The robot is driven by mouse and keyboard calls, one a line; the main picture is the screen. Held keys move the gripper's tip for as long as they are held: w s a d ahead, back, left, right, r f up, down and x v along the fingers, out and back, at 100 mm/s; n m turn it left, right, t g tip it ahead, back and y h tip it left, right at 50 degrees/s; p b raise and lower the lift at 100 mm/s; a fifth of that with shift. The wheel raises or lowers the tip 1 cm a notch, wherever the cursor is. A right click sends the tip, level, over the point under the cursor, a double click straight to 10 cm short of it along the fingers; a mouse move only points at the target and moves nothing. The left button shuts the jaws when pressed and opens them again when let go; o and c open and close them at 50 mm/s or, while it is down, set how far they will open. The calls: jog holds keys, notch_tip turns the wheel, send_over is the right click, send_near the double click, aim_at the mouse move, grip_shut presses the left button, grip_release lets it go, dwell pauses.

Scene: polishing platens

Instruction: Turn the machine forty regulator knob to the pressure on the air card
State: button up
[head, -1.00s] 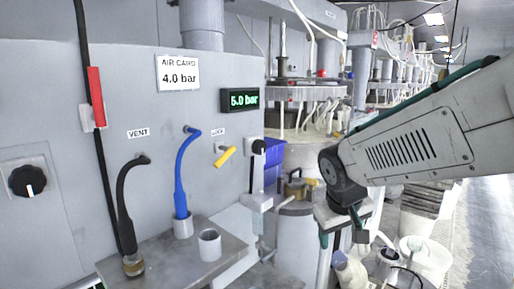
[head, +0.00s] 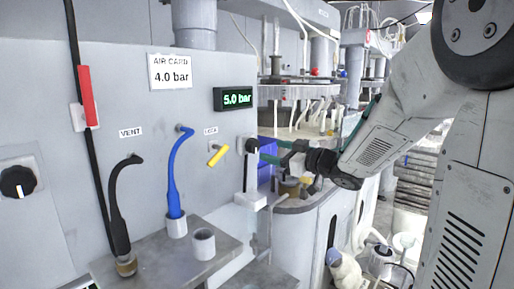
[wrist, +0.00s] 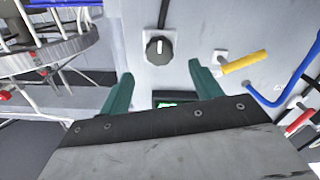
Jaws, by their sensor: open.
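The air card (head: 170,72) on the grey panel reads 4.0 bar. The green display (head: 235,99) right of it reads 5.0 bar. A black regulator knob (head: 252,145) sits on the panel below the display; in the wrist view the knob (wrist: 158,48) shows a white mark. My gripper (head: 272,150) is open just in front of this knob in the head view. In the wrist view the green fingers of my gripper (wrist: 160,69) are spread, with the knob lying between and beyond their tips, apparently untouched. The display is partly hidden there behind the gripper.
A yellow LOCK lever (head: 218,155) sits beside the knob, and a blue hose (head: 173,175) is farther left. Another black knob (head: 18,181) is at the far left. A black VENT hose (head: 117,215) and a white cup (head: 203,244) stand at a grey shelf (head: 160,268).

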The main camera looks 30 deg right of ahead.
aim_at(256, 146)
jog(key=x, duration=0.7)
jog(key=shift+w+a, duration=0.1)
jog(key=shift+w, duration=0.2)
jog(key=c, duration=1)
